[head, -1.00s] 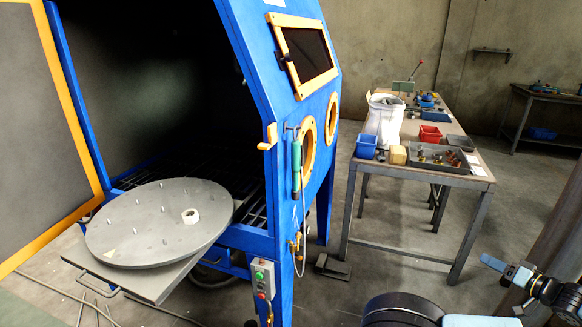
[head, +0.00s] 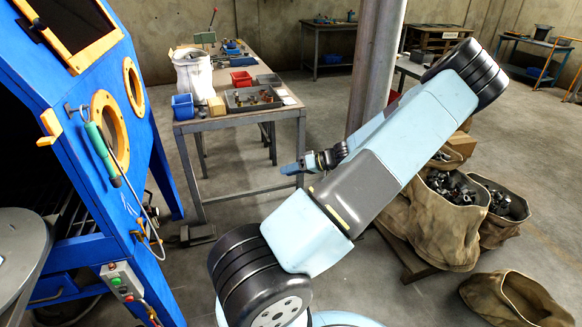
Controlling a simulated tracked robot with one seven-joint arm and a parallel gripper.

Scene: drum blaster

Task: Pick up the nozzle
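I cannot pick out the nozzle for sure. Small parts, too small to name, lie in a dark tray (head: 255,108) on the workbench (head: 235,121) at the back. A green-handled tool (head: 103,152) with a hose hangs on the side of the blue cabinet. My gripper (head: 288,169) points left with blue fingertips, in front of the workbench in the picture. It appears apart from the bench and tray, and nothing shows held in it. I cannot tell how far its fingers are apart.
The blue blast cabinet (head: 70,110) stands left, its round turntable (head: 22,245) at the edge. A blue bin (head: 183,106), red bin (head: 241,80) and white bag (head: 192,75) share the bench. A post (head: 377,60) and sacks of parts (head: 440,225) stand right.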

